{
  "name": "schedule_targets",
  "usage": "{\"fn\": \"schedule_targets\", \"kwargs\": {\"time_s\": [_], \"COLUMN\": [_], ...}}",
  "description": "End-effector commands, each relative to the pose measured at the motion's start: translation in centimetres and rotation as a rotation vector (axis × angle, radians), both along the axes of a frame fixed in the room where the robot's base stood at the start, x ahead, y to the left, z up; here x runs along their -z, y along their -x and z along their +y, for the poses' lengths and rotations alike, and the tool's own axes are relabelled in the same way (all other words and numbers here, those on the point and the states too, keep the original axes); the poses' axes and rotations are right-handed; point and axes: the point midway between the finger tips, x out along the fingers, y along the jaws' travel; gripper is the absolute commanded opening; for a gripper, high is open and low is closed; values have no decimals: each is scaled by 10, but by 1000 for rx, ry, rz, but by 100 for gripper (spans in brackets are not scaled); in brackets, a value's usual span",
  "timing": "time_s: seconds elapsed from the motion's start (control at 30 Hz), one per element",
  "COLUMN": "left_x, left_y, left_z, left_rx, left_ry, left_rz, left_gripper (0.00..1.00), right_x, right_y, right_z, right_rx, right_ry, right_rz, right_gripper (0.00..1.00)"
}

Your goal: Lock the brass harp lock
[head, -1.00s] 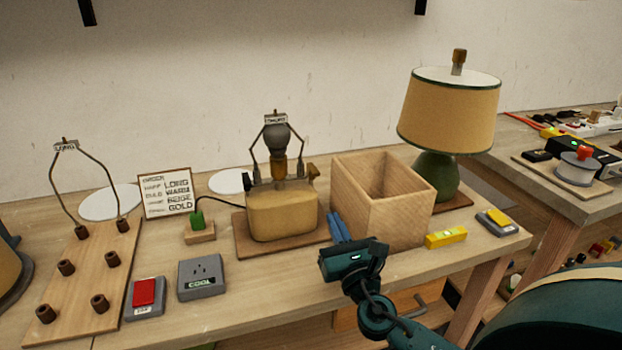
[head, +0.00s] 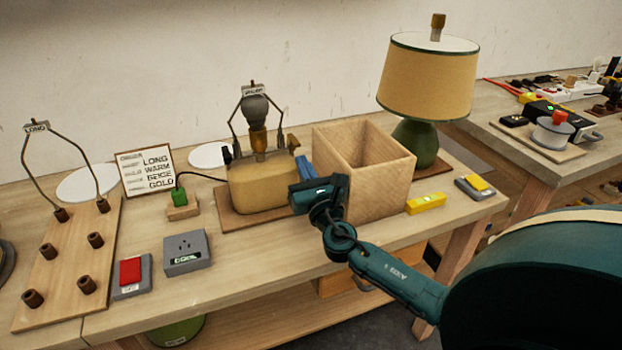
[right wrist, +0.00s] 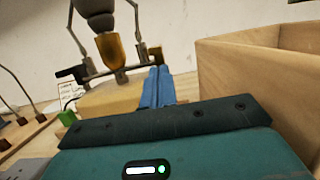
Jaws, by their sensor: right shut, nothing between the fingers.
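The lamp being wired (head: 262,187) has a tan block base with an amber socket, a grey bulb and a short harp (head: 237,118) around the bulb. A cross bar at the socket carries a dark knob on its left end, seen in the right wrist view (right wrist: 70,73), and a brass-brown harp lock knob (head: 293,142) on its right end; it also shows in the right wrist view (right wrist: 155,54). My right gripper (head: 305,167) has its blue fingers (right wrist: 157,87) shut and empty, close to the base's right side, just below the brass knob. My left gripper is out of view.
An open wooden box (head: 385,187) stands close to the right of my gripper. A finished lamp (head: 425,85) is behind it. An order card (head: 145,172), a green plug (head: 180,196), a socket tester (head: 187,252) and a peg board with a long harp (head: 75,240) lie left.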

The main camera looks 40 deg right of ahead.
Motion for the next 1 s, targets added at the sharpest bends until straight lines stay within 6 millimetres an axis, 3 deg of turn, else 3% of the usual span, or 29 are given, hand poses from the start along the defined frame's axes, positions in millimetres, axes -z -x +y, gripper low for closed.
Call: {"fn": "schedule_targets", "kwargs": {"time_s": [0.23, 0.6, 0.83, 1.0], "left_x": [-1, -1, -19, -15], "left_y": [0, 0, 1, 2], "left_z": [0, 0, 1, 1], "left_rx": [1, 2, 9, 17], "left_ry": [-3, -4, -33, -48], "left_rz": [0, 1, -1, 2], "left_gripper": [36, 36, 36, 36], "right_x": [-5, -6, -30, -31], "right_y": [-21, -22, -22, -22], "right_z": [-4, -5, -5, -5], "right_rx": [-1, -1, -1, -1], "right_ry": [-2, -1, -1, 1], "right_rz": [1, 1, 0, -2], "right_gripper": [0, 0, 0, 0]}}
